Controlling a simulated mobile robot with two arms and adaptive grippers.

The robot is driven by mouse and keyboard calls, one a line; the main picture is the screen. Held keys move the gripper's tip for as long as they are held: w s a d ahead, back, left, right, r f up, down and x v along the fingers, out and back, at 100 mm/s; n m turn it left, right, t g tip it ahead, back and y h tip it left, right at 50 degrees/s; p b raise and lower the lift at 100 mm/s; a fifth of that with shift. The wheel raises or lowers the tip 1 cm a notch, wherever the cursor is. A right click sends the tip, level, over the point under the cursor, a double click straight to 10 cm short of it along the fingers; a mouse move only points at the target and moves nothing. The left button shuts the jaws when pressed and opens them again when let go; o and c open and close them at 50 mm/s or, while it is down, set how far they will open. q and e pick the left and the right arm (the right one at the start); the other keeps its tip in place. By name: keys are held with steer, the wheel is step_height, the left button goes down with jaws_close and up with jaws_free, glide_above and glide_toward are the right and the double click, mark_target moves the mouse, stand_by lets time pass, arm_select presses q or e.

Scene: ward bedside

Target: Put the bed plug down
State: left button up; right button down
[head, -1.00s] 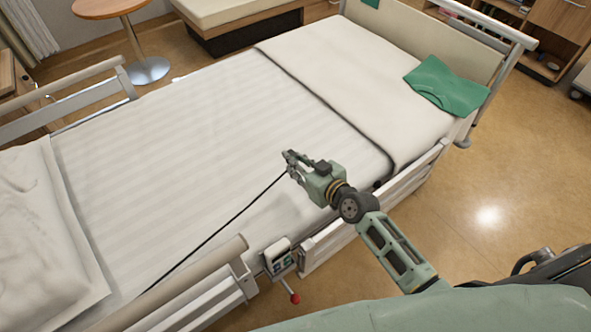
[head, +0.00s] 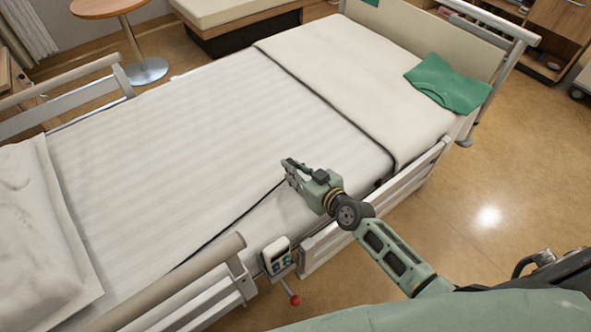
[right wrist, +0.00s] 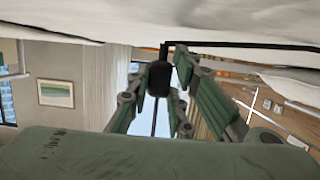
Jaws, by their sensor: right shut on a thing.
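My right gripper (head: 288,170) is low over the white striped bed (head: 190,140), near its close side rail. It is shut on the bed plug, a small black piece (right wrist: 159,78) between the fingers in the right wrist view. In the head view the plug is hidden by the fingers. A black cable (head: 235,222) runs from the gripper down-left across the sheet to the close rail. I cannot tell whether the plug touches the sheet. My left gripper is not in view.
A control box (head: 277,257) with a red knob (head: 295,299) hangs at the close bed side. The side rail (head: 325,245) lies under my right arm. A pillow (head: 40,230) is at left and a green cloth (head: 447,84) at the far right. The sheet's middle is clear.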

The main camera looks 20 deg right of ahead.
steer(key=c, duration=1.6)
jaws_free()
steer(key=shift+f, duration=0.1)
steer(key=shift+r+p, duration=0.65)
steer(key=v, duration=1.2)
steer(key=shift+p, duration=0.4)
